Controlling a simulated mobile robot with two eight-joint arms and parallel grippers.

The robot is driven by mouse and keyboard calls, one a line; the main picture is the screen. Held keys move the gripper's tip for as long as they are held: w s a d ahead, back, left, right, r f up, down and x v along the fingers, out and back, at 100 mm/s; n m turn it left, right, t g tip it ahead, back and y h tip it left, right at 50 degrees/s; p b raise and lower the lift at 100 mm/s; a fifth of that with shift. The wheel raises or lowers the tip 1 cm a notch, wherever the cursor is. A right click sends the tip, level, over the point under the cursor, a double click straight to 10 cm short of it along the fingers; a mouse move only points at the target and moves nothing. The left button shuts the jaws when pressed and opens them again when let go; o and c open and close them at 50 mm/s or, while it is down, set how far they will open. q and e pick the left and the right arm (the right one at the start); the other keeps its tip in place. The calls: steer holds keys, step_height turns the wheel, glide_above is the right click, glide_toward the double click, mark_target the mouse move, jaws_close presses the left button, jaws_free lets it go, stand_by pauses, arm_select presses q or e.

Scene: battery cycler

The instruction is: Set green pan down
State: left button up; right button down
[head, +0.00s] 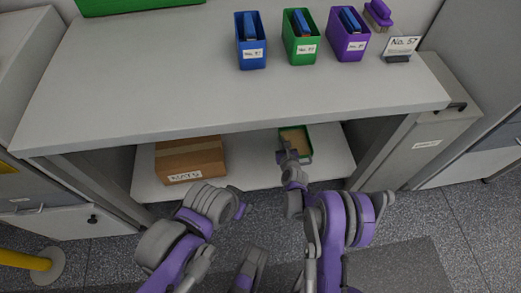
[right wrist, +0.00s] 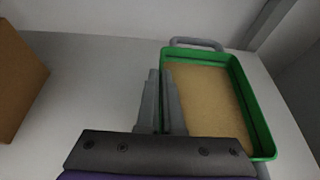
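The green pan (head: 308,139) is a shallow green tray with a tan bottom or filling. It is on the lower shelf, under the worktop, at the right part of the opening. In the right wrist view the pan (right wrist: 262,140) fills the right side, with a grey handle at its far end. My right gripper (right wrist: 163,85) reaches under the worktop, its fingers close together at the pan's left wall, which appears to run between them. In the head view the right gripper (head: 284,147) overlaps the pan's left edge.
A brown cardboard box (head: 190,160) stands left on the lower shelf (head: 238,165), with clear shelf between it and the pan. The worktop (head: 180,70) overhangs above, carrying blue (head: 251,55), green (head: 300,50) and purple (head: 348,48) bins. A cabinet side closes the right.

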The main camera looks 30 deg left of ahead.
step_height(320, 180, down, 8)
steer(key=shift+f+b, duration=0.1)
steer(key=shift+b, duration=0.95)
steer(key=c, duration=1.5)
jaws_free()
steer(key=shift+f, duration=0.1)
steer(key=o, duration=0.4)
